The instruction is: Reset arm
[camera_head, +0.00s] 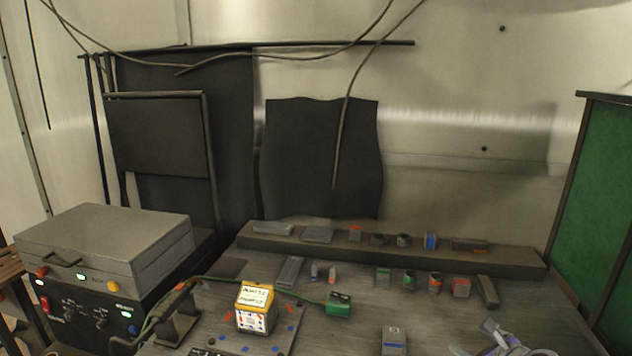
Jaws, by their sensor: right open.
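My right gripper (497,338) shows at the bottom edge, right of the middle, low over the grey workbench (345,322). It is pale with purple parts and is partly cut off by the frame. It is open, and I see nothing held in it. My left gripper is not in view.
A yellow-and-white labelled box (255,308) and a green connector (338,304) sit on the bench. Several small parts line the back ledge (500,258). A grey control unit (105,255) stands left, a green panel (600,200) right.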

